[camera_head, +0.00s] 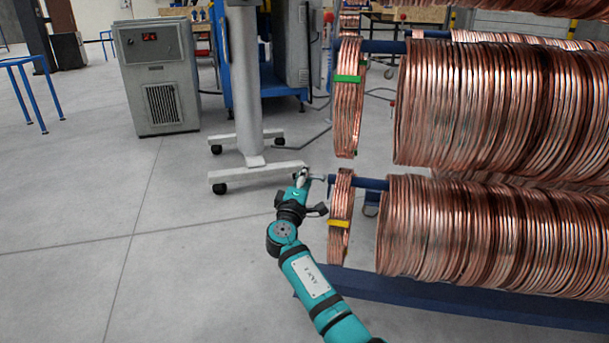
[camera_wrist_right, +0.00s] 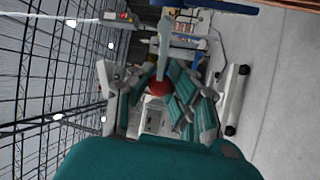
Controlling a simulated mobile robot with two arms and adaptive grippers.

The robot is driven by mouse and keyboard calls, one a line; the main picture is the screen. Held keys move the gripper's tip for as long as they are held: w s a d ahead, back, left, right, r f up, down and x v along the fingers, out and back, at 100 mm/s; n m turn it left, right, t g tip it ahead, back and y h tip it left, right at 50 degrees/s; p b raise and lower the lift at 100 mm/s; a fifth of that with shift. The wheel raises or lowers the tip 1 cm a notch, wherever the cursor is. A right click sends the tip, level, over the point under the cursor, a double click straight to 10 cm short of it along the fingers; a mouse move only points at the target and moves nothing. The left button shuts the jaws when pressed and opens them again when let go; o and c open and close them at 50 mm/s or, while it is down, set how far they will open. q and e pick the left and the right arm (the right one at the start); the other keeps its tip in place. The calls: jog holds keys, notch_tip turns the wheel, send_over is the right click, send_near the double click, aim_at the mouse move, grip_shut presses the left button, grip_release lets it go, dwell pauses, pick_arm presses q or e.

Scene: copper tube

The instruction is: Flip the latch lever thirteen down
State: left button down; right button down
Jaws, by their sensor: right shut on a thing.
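My right gripper (camera_head: 301,178) is at the free end of a lower blue rack bar (camera_head: 371,184), just left of a copper coil with a yellow band (camera_head: 340,225). A small grey latch lever (camera_head: 318,178) shows at the bar's end, beside the fingertips. In the right wrist view, a pale grey lever-like piece (camera_wrist_right: 164,42) reaches in between the teal fingers of the gripper (camera_wrist_right: 158,82), which is shut on it. The lever's number and exact tilt cannot be read. My left gripper is not in view.
Large copper coils (camera_head: 480,230) fill the lower bar to the right. Another bar above carries more coils (camera_head: 490,105) and a green-banded coil (camera_head: 347,105). A wheeled stand (camera_head: 250,165) is close behind the gripper. Open floor (camera_head: 70,240) lies to the left.

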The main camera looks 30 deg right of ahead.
jog(key=shift+f, duration=0.2)
jog(key=c, duration=1.1)
grip_release()
jog(key=shift+r, duration=0.1)
jog(key=shift+c, duration=0.2)
jog(key=v, duration=1.2)
jog(key=shift+a, duration=0.1)
